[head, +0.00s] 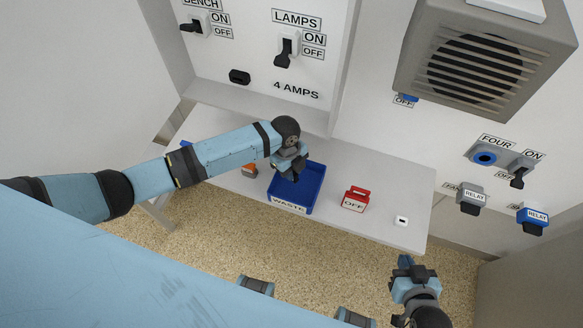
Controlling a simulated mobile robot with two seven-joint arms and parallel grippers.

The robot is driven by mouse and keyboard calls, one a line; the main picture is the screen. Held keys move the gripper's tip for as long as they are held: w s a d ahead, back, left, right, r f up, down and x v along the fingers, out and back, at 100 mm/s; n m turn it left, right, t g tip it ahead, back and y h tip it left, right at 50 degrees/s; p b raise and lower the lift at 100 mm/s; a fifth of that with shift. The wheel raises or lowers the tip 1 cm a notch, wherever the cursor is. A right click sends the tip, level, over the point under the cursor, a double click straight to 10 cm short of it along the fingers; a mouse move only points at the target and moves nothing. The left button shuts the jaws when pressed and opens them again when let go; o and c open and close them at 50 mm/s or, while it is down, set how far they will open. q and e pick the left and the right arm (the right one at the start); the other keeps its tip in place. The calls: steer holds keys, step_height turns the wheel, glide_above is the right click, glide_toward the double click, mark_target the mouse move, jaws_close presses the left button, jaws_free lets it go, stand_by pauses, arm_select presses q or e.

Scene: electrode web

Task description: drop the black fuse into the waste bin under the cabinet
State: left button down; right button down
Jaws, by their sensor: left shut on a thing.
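The blue waste bin (314,192), labelled WASTE on its front, stands open on the white bench below the cabinet (235,98). My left gripper (292,176) points down over the bin's left part. It is shut on a small dark thing, which looks like the black fuse; the jaws and wrist hide most of it. A black oval fitting (239,76) is on the cabinet panel, left of the "4 AMPS" label. My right gripper (405,262) is low at the right, in front of the bench and away from the bin; its jaws are too small to read.
A red OFF block (355,198) stands right of the bin, and an orange item (249,170) is left of it. A small white piece (401,221) lies further right on the bench (385,175). Switches labelled LAMPS (287,47) and a vented grey box (478,68) are above.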

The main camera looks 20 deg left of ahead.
arm_select(q)
steer(key=shift+f+b, duration=0.3)
steer(key=shift+f, duration=0.45)
arm_select(e)
steer(key=shift+f, duration=0.7)
arm_select(q)
steer(key=shift+r, duration=0.1)
steer(key=c, duration=1)
jaws_free()
steer(key=shift+o, duration=0.2)
steer(key=shift+r, duration=0.15)
arm_select(e)
steer(key=shift+r, duration=0.2)
arm_select(q)
step_height(320, 180, up, 13)
steer(key=w+a+p, duration=0.1)
steer(key=p, duration=1.1)
steer(key=shift+a+r, duration=0.15)
steer(key=shift+a, duration=0.25)
arm_select(e)
step_height(320, 180, up, 10)
steer(key=d, duration=0.1)
steer(key=shift+s+m+h, duration=0.15)
steer(key=shift+m+h, duration=0.15)
steer(key=shift+m, duration=0.1)
steer(key=shift+r, duration=0.2)
